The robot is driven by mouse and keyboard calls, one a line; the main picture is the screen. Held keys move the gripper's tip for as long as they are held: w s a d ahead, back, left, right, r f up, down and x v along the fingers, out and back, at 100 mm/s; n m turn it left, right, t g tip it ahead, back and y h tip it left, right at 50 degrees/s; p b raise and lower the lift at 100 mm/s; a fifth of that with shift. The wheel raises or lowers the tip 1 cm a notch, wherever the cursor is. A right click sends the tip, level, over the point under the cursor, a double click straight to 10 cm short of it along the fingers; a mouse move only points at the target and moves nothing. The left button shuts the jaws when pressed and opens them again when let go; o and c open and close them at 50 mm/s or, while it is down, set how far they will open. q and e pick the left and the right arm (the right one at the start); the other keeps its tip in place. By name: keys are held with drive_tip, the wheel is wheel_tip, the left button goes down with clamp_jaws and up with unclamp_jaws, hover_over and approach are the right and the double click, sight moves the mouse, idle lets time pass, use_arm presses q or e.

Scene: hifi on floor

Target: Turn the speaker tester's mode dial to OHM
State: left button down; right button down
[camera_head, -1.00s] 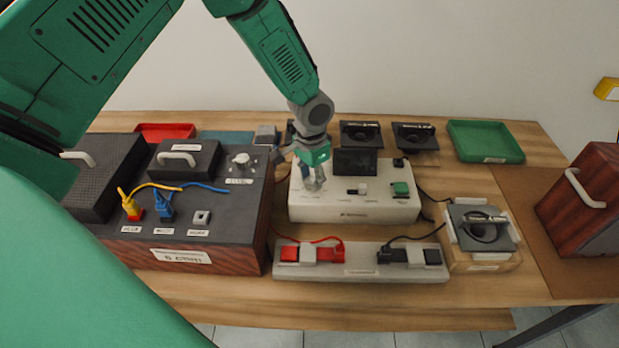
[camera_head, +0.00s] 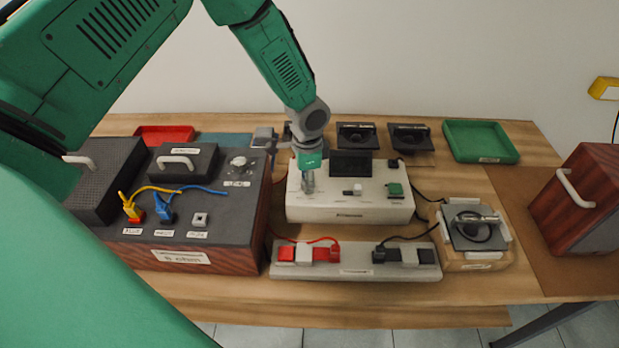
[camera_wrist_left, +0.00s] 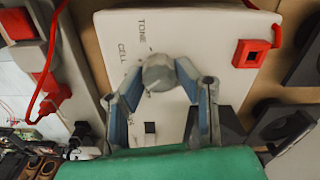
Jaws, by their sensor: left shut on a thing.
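The speaker tester (camera_head: 345,213) is a white box with a dark screen (camera_head: 351,163) at the middle of the table. Its mode dial (camera_wrist_left: 158,70) is a round grey knob in the left wrist view, with the printed words TONE and CELL beside it. No OHM label can be read, and I cannot tell where the dial points. My left gripper (camera_head: 308,186) comes down from above on the tester's left part. In the left wrist view its fingers (camera_wrist_left: 158,80) are shut on the dial, one on each side. The right gripper is not in view.
A green button (camera_head: 394,189) and a small white switch (camera_head: 353,190) sit right of the gripper. A grey strip (camera_head: 355,271) with red and black clips lies in front. A dark amplifier box (camera_head: 190,240) with cables stands left, a wooden speaker (camera_head: 575,205) right.

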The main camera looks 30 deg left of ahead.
use_arm(q)
drive_tip(key=shift+s+a+f+m+p, duration=0.1)
drive_tip(key=shift+s+m+p, duration=0.05)
drive_tip(key=shift+m, duration=0.55)
drive_tip(key=shift+s+f+m+p, duration=0.1)
drive_tip(key=shift+m+p, duration=0.05)
drive_tip(key=shift+m, duration=0.55)
drive_tip(key=c, duration=1.3)
unclamp_jaws()
drive_tip(key=shift+o, duration=0.5)
drive_tip(key=shift+w+a+r, duration=0.1)
wheel_tip(320, 180, up, 12)
drive_tip(key=shift+w+a, duration=0.1)
